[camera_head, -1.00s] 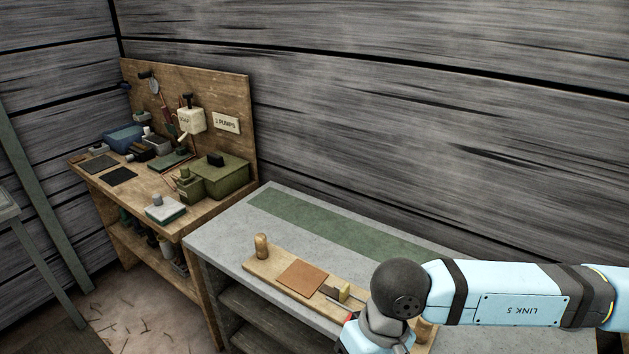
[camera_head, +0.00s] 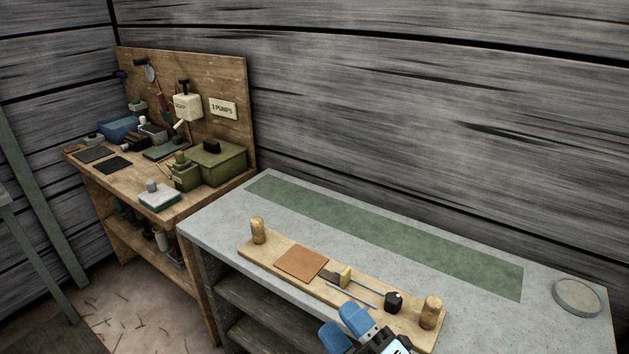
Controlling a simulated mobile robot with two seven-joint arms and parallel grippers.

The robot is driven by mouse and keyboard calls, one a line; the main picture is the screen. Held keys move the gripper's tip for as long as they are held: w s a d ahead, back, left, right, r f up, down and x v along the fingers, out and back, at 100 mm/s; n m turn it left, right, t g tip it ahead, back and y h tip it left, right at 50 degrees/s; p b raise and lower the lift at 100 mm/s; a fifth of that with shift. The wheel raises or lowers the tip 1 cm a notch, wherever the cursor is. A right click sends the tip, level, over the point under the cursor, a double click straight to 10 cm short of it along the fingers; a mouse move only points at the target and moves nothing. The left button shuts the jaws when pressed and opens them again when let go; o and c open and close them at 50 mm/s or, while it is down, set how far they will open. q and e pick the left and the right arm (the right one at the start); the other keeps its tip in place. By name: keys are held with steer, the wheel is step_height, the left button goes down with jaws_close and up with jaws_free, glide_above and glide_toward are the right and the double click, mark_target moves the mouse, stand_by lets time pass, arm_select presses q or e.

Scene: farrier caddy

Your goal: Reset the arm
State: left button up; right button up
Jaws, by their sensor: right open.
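My right gripper (camera_head: 345,328) comes in at the bottom edge, its two blue fingertips apart with nothing seen between them. It is in front of the wooden board (camera_head: 262,256) on the grey bench; I cannot tell whether it touches the board. The board has upright wooden pegs at its left end (camera_head: 258,230) and right end (camera_head: 431,312). A brown square pad (camera_head: 302,262), a small tan block (camera_head: 345,278) and a thin rod with a black knob (camera_head: 394,300) lie between them. The rest of my right arm is out of frame. My left gripper is not in view.
The grey bench (camera_head: 222,224) carries a green strip (camera_head: 380,232) that is bare and a round grey disc (camera_head: 577,297) at the right.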

steer(key=s+d+f+m+g+h+b, duration=0.15)
steer(key=s+d+f+m+h, duration=0.3)
steer(key=f, duration=0.45)
steer(key=s+d+f+m+g+h, duration=0.25)
steer(key=d+f+m, duration=0.25)
steer(key=f+m, duration=0.3)
steer(key=s+d+f+m+g+h+b, duration=0.15)
steer(key=d+f+m+h, duration=0.25)
steer(key=f+m, duration=0.4)
arm_select(q)
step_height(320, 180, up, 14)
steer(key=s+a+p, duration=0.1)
steer(key=p, duration=2.2)
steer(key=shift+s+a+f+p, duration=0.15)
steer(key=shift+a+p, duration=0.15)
steer(key=shift+p, duration=0.1)
arm_select(e)
step_height(320, 180, up, 16)
steer(key=s+d, duration=0.2)
steer(key=shift+s+f+n, duration=0.2)
steer(key=shift+n, duration=0.25)
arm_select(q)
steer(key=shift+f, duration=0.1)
arm_select(e)
steer(key=shift+f, duration=0.1)
